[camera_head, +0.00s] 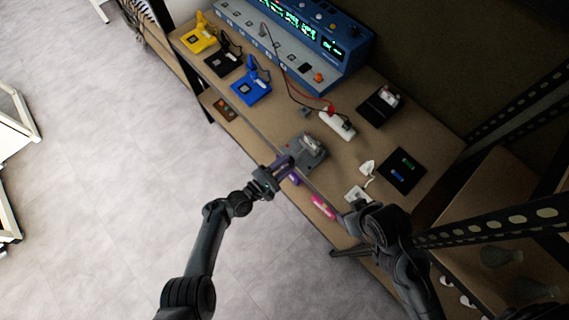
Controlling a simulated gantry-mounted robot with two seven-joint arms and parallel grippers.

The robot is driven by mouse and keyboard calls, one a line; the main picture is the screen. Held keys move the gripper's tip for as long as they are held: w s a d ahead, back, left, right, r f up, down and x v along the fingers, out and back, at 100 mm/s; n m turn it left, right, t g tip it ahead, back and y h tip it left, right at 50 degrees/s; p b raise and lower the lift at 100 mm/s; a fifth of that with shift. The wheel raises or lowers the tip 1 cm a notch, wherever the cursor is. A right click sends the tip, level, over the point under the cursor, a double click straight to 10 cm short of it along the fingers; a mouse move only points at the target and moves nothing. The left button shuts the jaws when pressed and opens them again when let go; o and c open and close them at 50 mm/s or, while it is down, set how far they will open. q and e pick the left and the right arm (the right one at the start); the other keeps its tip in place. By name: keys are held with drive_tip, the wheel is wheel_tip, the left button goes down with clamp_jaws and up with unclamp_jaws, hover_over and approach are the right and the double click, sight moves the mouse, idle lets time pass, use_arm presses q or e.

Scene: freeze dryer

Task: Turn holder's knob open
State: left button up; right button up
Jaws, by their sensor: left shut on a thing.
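A grey holder (316,158) with a shiny clear part on top sits near the front edge of the bench, in the middle of the head view. Its knob is too small to make out. My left gripper (285,166) is at the holder's left front side, at the bench edge. It is shut on a purple piece (293,179), which shows on both sides of the fingers. I cannot tell whether this piece belongs to the holder. My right gripper (352,213) is near the bench edge, to the lower right of the holder. Its fingers are not clear.
A pink item (322,207) lies at the bench edge between my grippers. A white power strip (338,124), a black box (380,107) and a black pad (402,171) lie beyond. A blue instrument panel (310,40) stands at the back. Metal shelving (500,225) rises at right.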

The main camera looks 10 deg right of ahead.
use_arm(q)
drive_tip(key=shift+n, duration=4.1)
drive_tip(key=o, duration=1.1)
drive_tip(key=shift+c, duration=0.2)
drive_tip(key=shift+a, duration=0.1)
